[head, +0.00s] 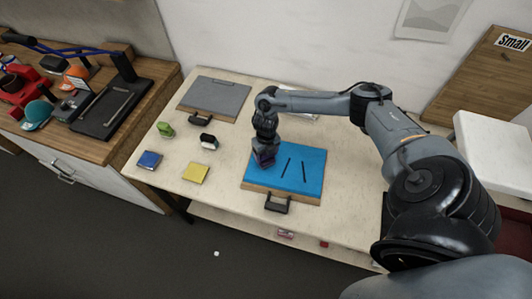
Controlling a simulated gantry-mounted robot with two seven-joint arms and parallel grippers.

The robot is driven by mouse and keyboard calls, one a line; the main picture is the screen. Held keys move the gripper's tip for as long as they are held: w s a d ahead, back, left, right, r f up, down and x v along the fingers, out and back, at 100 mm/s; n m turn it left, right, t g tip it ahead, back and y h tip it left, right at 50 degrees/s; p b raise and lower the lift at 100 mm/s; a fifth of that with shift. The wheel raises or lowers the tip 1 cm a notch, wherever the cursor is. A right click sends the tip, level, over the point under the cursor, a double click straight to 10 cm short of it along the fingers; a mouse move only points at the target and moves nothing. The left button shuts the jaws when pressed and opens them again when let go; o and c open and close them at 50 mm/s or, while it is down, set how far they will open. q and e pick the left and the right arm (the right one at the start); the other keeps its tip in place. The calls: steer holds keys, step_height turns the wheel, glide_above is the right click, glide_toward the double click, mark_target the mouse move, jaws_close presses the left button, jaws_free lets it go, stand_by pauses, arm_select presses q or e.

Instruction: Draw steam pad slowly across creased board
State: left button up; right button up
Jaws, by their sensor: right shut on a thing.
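A blue board (305,165) with a wooden edge and a dark handle at its front lies on the pale table. Two dark slanted lines, which look like creases, run across its middle and right part. My right gripper (264,150) points down over the left part of the board. It is shut on a small dark purple block, the steam pad (264,160), which is at or just above the board's surface. I cannot tell whether the pad touches it. The fingertips are mostly hidden. My left gripper is not in view.
A grey board with a handle (213,97) lies at the table's back left. A green item (165,130), a dark device (208,141), a blue block (149,160) and a yellow pad (195,173) sit left of the blue board. A wooden bench (150,90) with tools stands further left.

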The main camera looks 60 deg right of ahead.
steer(key=shift+s, duration=0.2)
steer(key=shift+s+d+p, duration=0.3)
steer(key=shift+s+p, duration=0.2)
steer(key=shift+s, duration=0.3)
steer(key=shift+s+d+p, duration=0.2)
steer(key=shift+s+p, duration=0.2)
steer(key=shift+s, duration=0.6)
steer(key=shift+s+d, duration=0.1)
steer(key=shift+s, duration=0.1)
steer(key=shift+s+d+p, duration=0.25)
steer(key=shift+s+p, duration=0.25)
steer(key=shift+s, duration=0.4)
steer(key=shift+s+d+p, duration=0.25)
steer(key=shift+s+p, duration=0.1)
steer(key=shift+s, duration=0.6)
